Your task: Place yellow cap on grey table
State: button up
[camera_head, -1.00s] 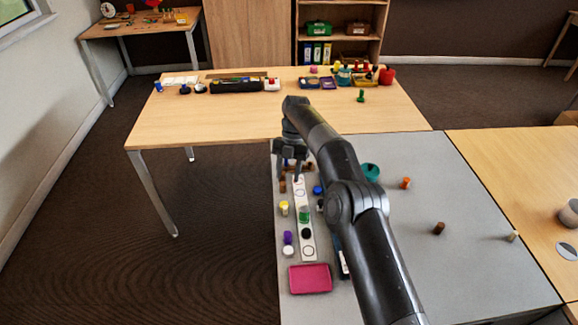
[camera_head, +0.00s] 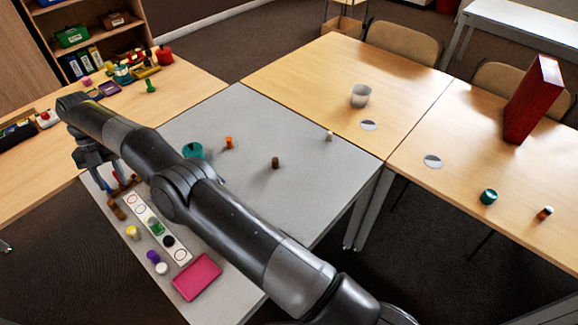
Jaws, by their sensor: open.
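A small yellow piece (camera_head: 133,232), which looks like the yellow cap, stands on the grey table (camera_head: 310,170) near its left edge, beside a white strip marked with circles (camera_head: 183,255). Whether it is only a cap or sits on another piece is too small to tell. My gripper (camera_head: 112,186) is open and points down over the far left corner of the table, farther back than the yellow piece and apart from it. Small brown and red pieces (camera_head: 117,212) stand close to the fingertips, and part of that group is hidden by the gripper.
A pink tray (camera_head: 197,277), purple piece (camera_head: 153,256) and white piece (camera_head: 162,268) are at the near left. A teal cup (camera_head: 193,150), orange piece (camera_head: 229,143) and brown piece (camera_head: 275,162) stand farther back. My arm crosses the table. Its right part is mostly clear.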

jog(key=w+d+r+m+t+y, duration=0.1)
jog(key=w+d+r+m, duration=0.25)
jog(key=d+r, duration=0.45)
jog(key=w+d+r+m+t, duration=0.1)
jog(key=w+d+r+m, duration=0.3)
jog(key=r, duration=0.6)
jog(key=s+d+r+m+t, duration=0.2)
jog(key=d+r+m, duration=0.3)
jog(key=d, duration=0.5)
jog(key=s+d+r+m+t, duration=0.1)
jog(key=s+d+r+m, duration=0.1)
jog(key=d+r+m, duration=0.6)
jog(key=s+d+f+m+t, duration=0.1)
jog(key=s+d+m, duration=0.35)
jog(key=d, duration=0.55)
jog(key=s+d+f+m+t, duration=0.1)
jog(key=s+d+m, duration=0.4)
jog(key=d, duration=0.5)
jog(key=s+d+f+m+t, duration=0.1)
jog(key=s+d+f+m, duration=0.3)
jog(key=s, duration=0.3)
jog(key=s+d+f+m+t, duration=0.1)
jog(key=s+d+f+m, duration=0.3)
jog(key=s+d+m, duration=0.1)
jog(key=s+d, duration=0.1)
jog(key=s, duration=0.1)
jog(key=shift+s+d, duration=0.4)
